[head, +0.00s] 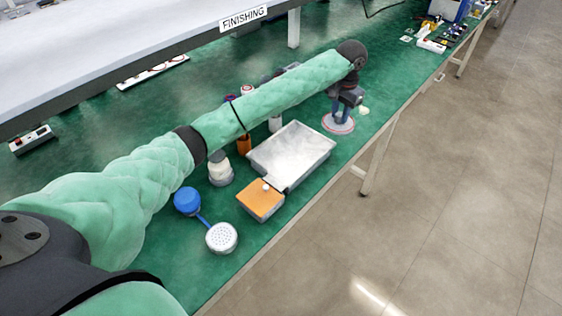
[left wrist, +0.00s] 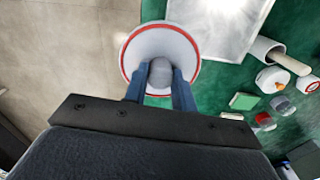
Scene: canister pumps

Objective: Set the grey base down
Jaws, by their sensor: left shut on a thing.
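The grey base (head: 338,125) is a pale round disc with a red ring near its rim and a grey stem in its middle. In the left wrist view the base (left wrist: 143,47) faces the camera, with floor on one side of it and green bench top on the other. My left gripper (head: 343,109) is shut on the stem, its blue fingers on either side of it. The base appears near the bench's front edge, right of the metal tray. I cannot tell whether it touches the bench. My right gripper is not in view.
A metal tray (head: 292,150), an orange box (head: 260,201) with a white knob, a white perforated disc (head: 221,238) and a blue round part (head: 187,201) stand on the green bench (head: 205,284). White and grey canister parts (head: 220,170) stand behind, partly hidden by my arm.

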